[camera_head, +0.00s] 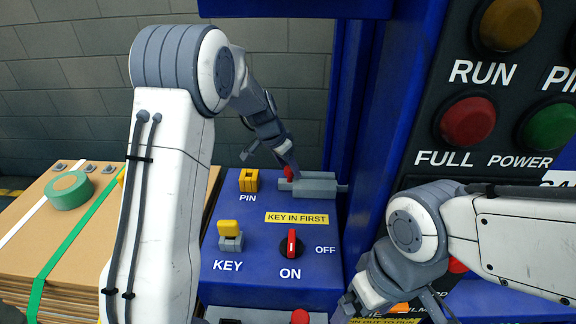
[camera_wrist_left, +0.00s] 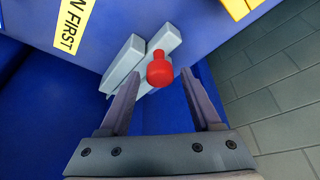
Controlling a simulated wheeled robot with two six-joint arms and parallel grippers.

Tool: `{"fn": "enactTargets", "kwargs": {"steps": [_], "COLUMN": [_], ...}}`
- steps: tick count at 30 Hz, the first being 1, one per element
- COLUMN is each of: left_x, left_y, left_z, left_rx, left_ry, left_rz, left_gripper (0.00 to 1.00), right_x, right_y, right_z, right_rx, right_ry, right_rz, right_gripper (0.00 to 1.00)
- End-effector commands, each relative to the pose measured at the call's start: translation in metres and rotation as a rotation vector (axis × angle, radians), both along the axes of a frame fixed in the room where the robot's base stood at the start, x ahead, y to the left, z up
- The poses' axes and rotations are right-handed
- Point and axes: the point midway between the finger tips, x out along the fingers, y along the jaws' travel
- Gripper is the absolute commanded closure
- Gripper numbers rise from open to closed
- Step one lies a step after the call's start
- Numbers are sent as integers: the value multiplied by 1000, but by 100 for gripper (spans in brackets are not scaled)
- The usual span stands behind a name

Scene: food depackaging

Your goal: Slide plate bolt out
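The plate bolt is a grey block (camera_head: 318,185) with a red knob (camera_head: 288,173), on top of the blue panel. In the left wrist view the red knob (camera_wrist_left: 160,70) stands out in front of two grey bars (camera_wrist_left: 124,62). My left gripper (camera_head: 290,163) is over the knob end of the bolt. In the left wrist view its two fingers (camera_wrist_left: 160,82) are spread, with the knob between and just ahead of their tips. Contact with the knob is not visible. My right gripper (camera_head: 392,306) is low at the panel's front right, partly cut off by the frame edge.
A yellow PIN block (camera_head: 249,180), a yellow-topped KEY (camera_head: 230,234) and a red ON/OFF switch (camera_head: 291,244) stand on the panel near my left arm. A blue post (camera_head: 352,100) rises behind the bolt. Stacked cardboard (camera_head: 28,232) with green tape (camera_head: 69,190) lies left.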

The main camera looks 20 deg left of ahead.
Motion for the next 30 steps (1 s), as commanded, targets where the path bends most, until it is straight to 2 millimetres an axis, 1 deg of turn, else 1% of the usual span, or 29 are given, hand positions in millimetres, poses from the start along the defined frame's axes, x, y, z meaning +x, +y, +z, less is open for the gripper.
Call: {"fn": "enactTargets", "kwargs": {"steps": [1, 2, 3, 4, 5, 30], "left_x": [0, 0, 0, 0, 0, 0], "left_y": [0, 0, 0, 0, 0, 1], "left_z": [0, 0, 0, 0, 0, 1], "left_rx": [0, 0, 0, 0, 0, 0], "left_ry": [0, 0, 0, 0, 0, 0], "left_rz": [0, 0, 0, 1, 0, 1], "left_gripper": [59, 70, 85, 97, 100, 100], "right_x": [0, 0, 0, 0, 0, 0], "right_y": [0, 0, 0, 0, 0, 0], "right_z": [0, 0, 0, 0, 0, 0], "right_rx": [0, 0, 0, 0, 0, 0], "right_ry": [0, 0, 0, 0, 0, 0], "right_rz": [0, 0, 0, 0, 0, 0], "right_gripper": [0, 0, 0, 0, 0, 0]}}
